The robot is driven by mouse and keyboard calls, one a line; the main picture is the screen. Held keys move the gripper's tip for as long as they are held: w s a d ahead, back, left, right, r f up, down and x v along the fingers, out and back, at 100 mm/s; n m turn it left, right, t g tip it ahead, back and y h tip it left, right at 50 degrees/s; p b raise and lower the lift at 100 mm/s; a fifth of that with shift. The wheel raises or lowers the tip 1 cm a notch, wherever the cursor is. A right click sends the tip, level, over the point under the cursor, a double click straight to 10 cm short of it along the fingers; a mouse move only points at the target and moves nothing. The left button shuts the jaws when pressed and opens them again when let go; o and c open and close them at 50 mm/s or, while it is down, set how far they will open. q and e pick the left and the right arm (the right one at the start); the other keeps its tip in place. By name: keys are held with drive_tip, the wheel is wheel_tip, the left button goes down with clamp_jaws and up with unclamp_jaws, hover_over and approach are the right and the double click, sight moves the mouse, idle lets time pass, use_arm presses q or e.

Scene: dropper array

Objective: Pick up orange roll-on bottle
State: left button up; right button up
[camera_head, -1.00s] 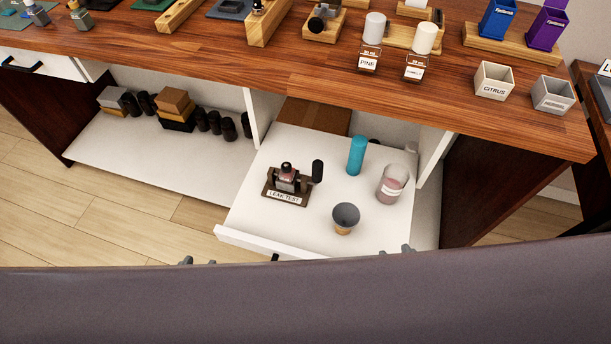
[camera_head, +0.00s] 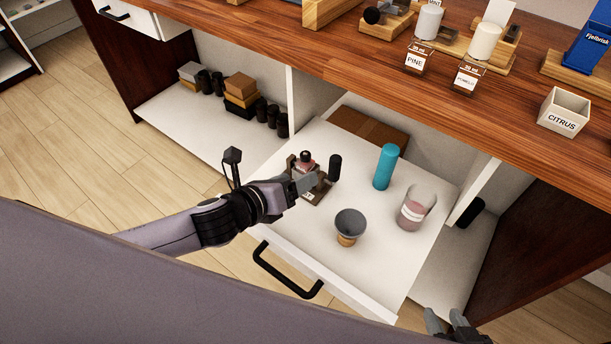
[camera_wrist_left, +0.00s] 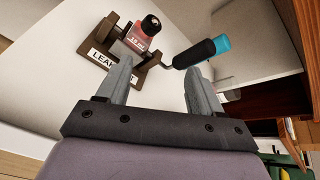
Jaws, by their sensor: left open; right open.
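A small square bottle with pinkish-red contents and a black top (camera_head: 306,161) sits in a dark brown stand marked LEAK TEST (camera_head: 313,196) on the pulled-out white drawer. The bottle also shows in the left wrist view (camera_wrist_left: 141,36), with the stand's black-handled crank (camera_wrist_left: 190,54) beside it. I see no bottle clearly identifiable as an orange roll-on. My left gripper (camera_head: 303,182) is open at the stand, partly covering it; its fingers (camera_wrist_left: 159,68) are apart and empty in the wrist view. My right gripper (camera_head: 452,318) is open at the bottom edge, away from the bottle.
A grey-topped cup (camera_head: 350,222), a teal cylinder (camera_head: 386,167) and a glass jar (camera_head: 414,210) stand on the drawer (camera_head: 400,257). The wooden worktop (camera_head: 290,52) overhangs behind. A black drawer handle (camera_head: 287,274) projects at the front.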

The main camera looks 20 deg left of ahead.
sight(302, 161)
use_arm(q)
drive_tip(key=w+m, duration=0.1)
drive_tip(key=m, duration=0.1)
drive_tip(key=w+a+m+b, duration=0.1)
drive_tip(key=m, duration=0.1)
drive_tip(key=a+m, duration=0.1)
drive_tip(key=m, duration=0.1)
drive_tip(key=shift+w+a+y, duration=0.25)
drive_tip(key=shift+w+y, duration=0.05)
drive_tip(key=shift+w, duration=0.1)
drive_tip(key=shift+t, duration=0.3)
drive_tip(key=shift+d+b+x, duration=0.2)
drive_tip(key=shift+b+x, duration=0.65)
drive_tip(key=shift+x, duration=2.6)
drive_tip(key=shift+s, duration=0.1)
drive_tip(key=shift+r, duration=0.1)
drive_tip(key=c, duration=1.2)
